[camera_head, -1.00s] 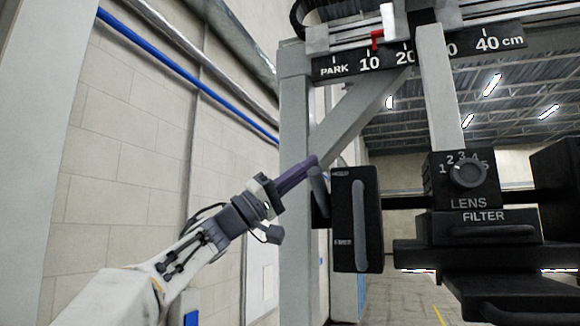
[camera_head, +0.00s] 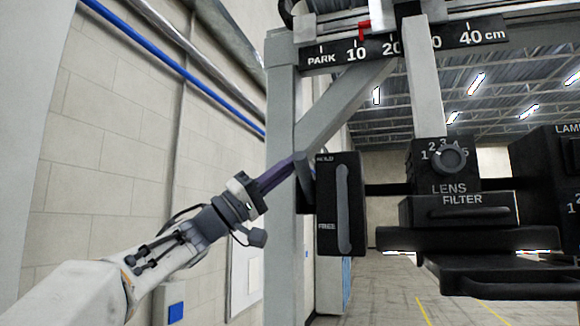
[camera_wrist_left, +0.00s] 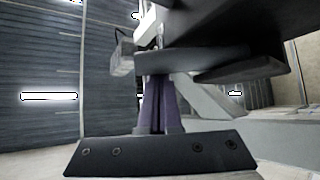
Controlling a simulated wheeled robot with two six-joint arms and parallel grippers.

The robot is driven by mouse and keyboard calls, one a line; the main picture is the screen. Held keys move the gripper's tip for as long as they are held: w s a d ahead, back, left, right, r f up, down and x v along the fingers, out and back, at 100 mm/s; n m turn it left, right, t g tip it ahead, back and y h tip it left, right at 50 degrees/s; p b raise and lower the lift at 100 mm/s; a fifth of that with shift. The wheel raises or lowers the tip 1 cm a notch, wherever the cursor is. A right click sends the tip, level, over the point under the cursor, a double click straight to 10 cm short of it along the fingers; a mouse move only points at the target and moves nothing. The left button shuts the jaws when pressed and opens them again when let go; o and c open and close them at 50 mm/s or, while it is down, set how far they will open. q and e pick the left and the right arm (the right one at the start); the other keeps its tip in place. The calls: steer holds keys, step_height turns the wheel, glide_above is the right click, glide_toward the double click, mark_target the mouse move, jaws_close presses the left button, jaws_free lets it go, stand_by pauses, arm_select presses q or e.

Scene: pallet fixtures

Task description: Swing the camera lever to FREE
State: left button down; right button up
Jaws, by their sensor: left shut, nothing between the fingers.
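The black camera box (camera_head: 357,240) hangs right of the grey post, with HOLD at the upper left of its face and FREE lower down. My left gripper (camera_head: 295,162), with purple fingers, is shut and empty. Its tips are at the lever's left side and seem to touch it; the exact contact is hidden. In the left wrist view, the shut purple fingers (camera_wrist_left: 156,105) point up to a dark slab that hides their ends. My right gripper is not in view.
The grey post (camera_head: 281,200) and diagonal brace (camera_head: 345,105) stand close to my left gripper. Right of the box are the LENS dial (camera_head: 449,160) and FILTER drawer (camera_head: 460,211). A scale bar (camera_head: 337,54) with a red pointer (camera_head: 364,29) runs above. The left wall side is free.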

mark_target(298, 170)
arm_select(q)
steer(key=shift+s+f+m, duration=0.1)
steer(key=shift+f+m, duration=0.1)
steer(key=shift+m, duration=0.2)
steer(key=f+m+g+h+b, duration=0.1)
steer(key=m+g, duration=0.2)
steer(key=f+m+g+h+b, duration=0.1)
steer(key=m+g, duration=0.2)
steer(key=s+f+m+g+b, duration=0.1)
steer(key=m+g, duration=0.2)
steer(key=shift+s+a+m+g+h, duration=0.1)
steer(key=shift+a+m+g+h, duration=0.1)
steer(key=shift+m+g+h, duration=0.15)
step_height(298, 170, down, 6)
steer(key=m+g+y+b, duration=0.1)
steer(key=m+g+b, duration=0.3)
steer(key=m+g, duration=0.2)
steer(key=shift+w+f+m+g, duration=0.2)
steer(key=shift+w+m+g, duration=0.15)
steer(key=shift+g, duration=0.2)
